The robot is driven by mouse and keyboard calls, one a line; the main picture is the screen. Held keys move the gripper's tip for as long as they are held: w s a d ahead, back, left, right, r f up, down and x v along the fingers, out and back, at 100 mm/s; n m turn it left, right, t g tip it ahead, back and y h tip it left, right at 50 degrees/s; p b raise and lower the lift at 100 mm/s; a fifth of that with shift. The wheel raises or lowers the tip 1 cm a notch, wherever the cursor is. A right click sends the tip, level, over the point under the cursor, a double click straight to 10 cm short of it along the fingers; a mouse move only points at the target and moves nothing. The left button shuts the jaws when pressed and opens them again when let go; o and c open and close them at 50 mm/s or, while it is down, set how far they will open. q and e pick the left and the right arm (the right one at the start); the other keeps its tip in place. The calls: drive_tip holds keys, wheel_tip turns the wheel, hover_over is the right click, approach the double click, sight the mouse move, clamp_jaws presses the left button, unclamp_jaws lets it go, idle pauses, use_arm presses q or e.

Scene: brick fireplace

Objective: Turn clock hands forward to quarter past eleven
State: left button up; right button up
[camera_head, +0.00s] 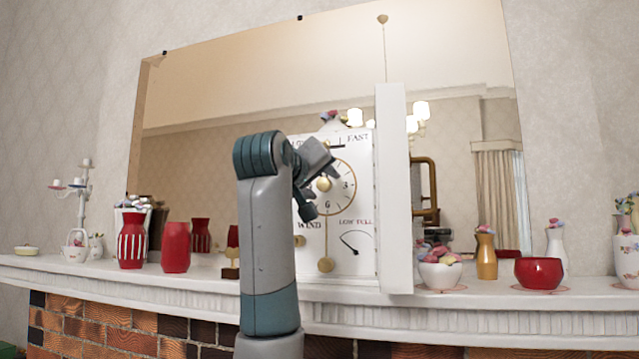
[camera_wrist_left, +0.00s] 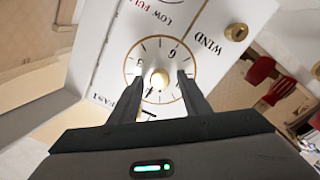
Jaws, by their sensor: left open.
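The white clock (camera_head: 350,262) stands on the mantel with its white door (camera_head: 395,190) swung open at its right side. Its round dial (camera_head: 346,180) is partly hidden behind my left gripper (camera_head: 326,190). In the left wrist view the dial (camera_wrist_left: 143,55) appears upside down, with a brass centre knob (camera_wrist_left: 160,77). My left gripper (camera_wrist_left: 160,80) is open, its fingertips on either side of the knob with gaps showing. A small dark hand (camera_wrist_left: 150,94) lies near the knob between the fingers; the time it shows cannot be read. My right gripper is not in view.
Red vases (camera_head: 176,247) stand left; a flower bowl (camera_head: 440,272), yellow vase (camera_head: 486,255) and red bowl (camera_head: 539,272) stand right. A mirror (camera_head: 220,140) is behind.

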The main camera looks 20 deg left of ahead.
use_arm(q)
drive_tip(key=c, duration=1)
drive_tip(key=shift+c, duration=0.2)
drive_tip(key=m, duration=0.3)
drive_tip(key=shift+a, duration=0.1)
drive_tip(key=m, duration=0.2)
drive_tip(key=shift+m, duration=0.4)
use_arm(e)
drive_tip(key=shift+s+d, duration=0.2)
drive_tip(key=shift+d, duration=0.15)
use_arm(q)
drive_tip(key=o, duration=1)
drive_tip(key=shift+o, duration=0.2)
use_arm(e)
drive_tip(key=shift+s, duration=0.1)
